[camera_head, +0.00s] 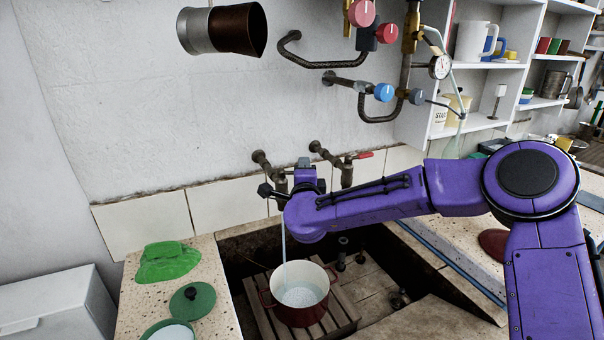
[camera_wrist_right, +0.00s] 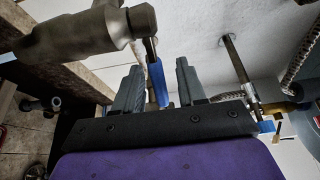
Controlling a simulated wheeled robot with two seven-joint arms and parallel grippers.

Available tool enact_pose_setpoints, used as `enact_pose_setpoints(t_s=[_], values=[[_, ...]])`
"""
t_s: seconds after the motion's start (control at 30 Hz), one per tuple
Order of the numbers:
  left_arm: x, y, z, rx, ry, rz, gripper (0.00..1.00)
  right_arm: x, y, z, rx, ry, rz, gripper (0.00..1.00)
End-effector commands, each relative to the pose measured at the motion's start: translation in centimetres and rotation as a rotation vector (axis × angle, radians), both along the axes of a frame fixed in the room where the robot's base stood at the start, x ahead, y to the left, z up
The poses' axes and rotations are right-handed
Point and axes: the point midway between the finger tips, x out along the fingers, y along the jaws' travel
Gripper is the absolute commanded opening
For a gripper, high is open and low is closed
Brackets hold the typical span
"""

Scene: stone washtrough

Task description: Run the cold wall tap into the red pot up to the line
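The red pot (camera_head: 267,299) stands upright on a slatted wooden rack in the trough. A thin stream of water (camera_head: 284,246) falls into it from the left wall tap (camera_head: 263,163), and water shows inside. I cannot make out the line. My right gripper (camera_wrist_right: 158,82) is at this tap; its two fingers are apart, with the tap's blue lever (camera_wrist_right: 157,80) between them and gaps beside it. In the head view my right gripper (camera_head: 290,184) hides most of the tap's body and its lever. My left gripper is not in view.
A second wall tap (camera_head: 346,166) with a red lever (camera_head: 363,155) is just right. Valves and pipes (camera_head: 384,92) are above. A green cloth (camera_head: 167,262), green lid (camera_head: 192,301) and green-rimmed bowl (camera_head: 170,332) are on the left ledge. Shelves (camera_head: 484,66) stand at the right.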

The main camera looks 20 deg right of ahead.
Motion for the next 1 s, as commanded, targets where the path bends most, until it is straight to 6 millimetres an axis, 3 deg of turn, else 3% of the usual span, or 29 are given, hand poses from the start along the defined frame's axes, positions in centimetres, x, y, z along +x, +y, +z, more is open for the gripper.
enact_pose_setpoints(t_s=[0.33, 0.7, 1.0], values=[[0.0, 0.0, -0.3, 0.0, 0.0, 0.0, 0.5, -0.7, 0.2, -0.1, 0.0, -0.001, -0.002, 0.39], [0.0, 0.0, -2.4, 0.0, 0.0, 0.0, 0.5, -8.0, 3.6, -0.1, -0.001, -0.001, 0.0, 0.39], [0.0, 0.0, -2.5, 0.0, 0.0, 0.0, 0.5, -9.5, 4.4, 0.1, -0.001, 0.002, -0.001, 0.39]])
